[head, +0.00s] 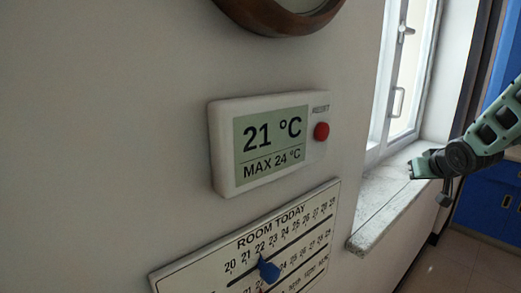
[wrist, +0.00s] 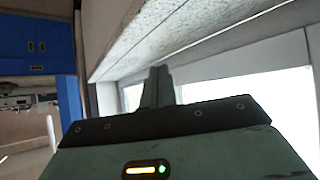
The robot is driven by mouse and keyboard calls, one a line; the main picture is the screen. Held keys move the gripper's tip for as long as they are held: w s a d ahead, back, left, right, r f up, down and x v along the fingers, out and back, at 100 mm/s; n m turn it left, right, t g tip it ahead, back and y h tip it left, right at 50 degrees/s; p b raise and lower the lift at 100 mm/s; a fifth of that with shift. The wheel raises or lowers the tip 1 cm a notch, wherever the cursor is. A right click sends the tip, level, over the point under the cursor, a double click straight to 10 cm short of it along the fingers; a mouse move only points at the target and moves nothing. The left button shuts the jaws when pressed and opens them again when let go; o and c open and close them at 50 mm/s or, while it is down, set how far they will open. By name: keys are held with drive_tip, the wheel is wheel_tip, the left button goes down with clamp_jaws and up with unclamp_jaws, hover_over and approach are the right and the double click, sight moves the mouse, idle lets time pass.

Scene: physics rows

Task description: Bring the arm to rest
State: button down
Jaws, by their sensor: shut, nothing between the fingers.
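My arm reaches in from the right edge of the head view. My gripper (head: 414,170) is at its end, in front of the window sill, with nothing seen held in it. In the wrist view the fingers of my gripper (wrist: 159,82) stand together as one dark shape, shut and empty. The stone window sill (head: 385,208) lies behind and below the gripper in the head view. I cannot tell whether the gripper touches it. The sill (wrist: 180,32) also crosses the top of the wrist view.
A white thermostat (head: 222,150) with a red button (head: 321,131) hangs on the wall, reading 21 °C and MAX 24 °C. Below it is a ROOM TODAY scale board (head: 200,262) with a blue slider (head: 269,270). A window (head: 405,70) and blue cabinets (head: 490,205) are at right.

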drive_tip(key=s+a+f+g, duration=0.2)
drive_tip(key=s+a, duration=0.2)
drive_tip(key=s, duration=0.4)
drive_tip(key=s+a+f+g+y, duration=0.1)
drive_tip(key=s+a+f+g, duration=0.15)
drive_tip(key=s, duration=0.65)
drive_tip(key=s+a+f+g, duration=0.1)
drive_tip(key=s+a+g, duration=0.25)
drive_tip(key=s, duration=0.45)
drive_tip(key=s+a+r+n+g, duration=0.1)
drive_tip(key=s+a+n+g, duration=0.1)
drive_tip(key=s+a+n, duration=0.6)
drive_tip(key=s+a, duration=0.7)
drive_tip(key=a, duration=0.4)
drive_tip(key=shift+r+y, duration=0.3)
drive_tip(key=shift+r, duration=0.1)
drive_tip(key=shift+w, duration=0.1)
